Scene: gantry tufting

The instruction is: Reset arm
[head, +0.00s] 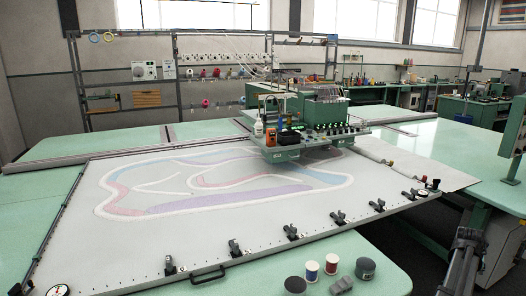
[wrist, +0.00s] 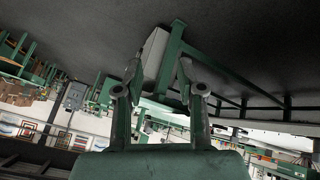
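My gripper (wrist: 159,75) shows in the wrist view with its two fingers spread apart. It is open, and nothing sits between the fingertips. Behind the fingers are a dark floor and the green legs (wrist: 175,50) of a bench or table, seen at a tilted, turned-over angle. In the head view, a dark jointed part at the lower right edge looks like part of my arm; I cannot make out its fingers there.
A large tufting frame (head: 250,235) holds pale fabric with a coloured looping pattern. A green machine head (head: 325,112) stands over its far side. Black clamps (head: 234,247) line the near edge. Thread spools (head: 311,270) and dark round pieces (head: 365,268) sit on the near green table.

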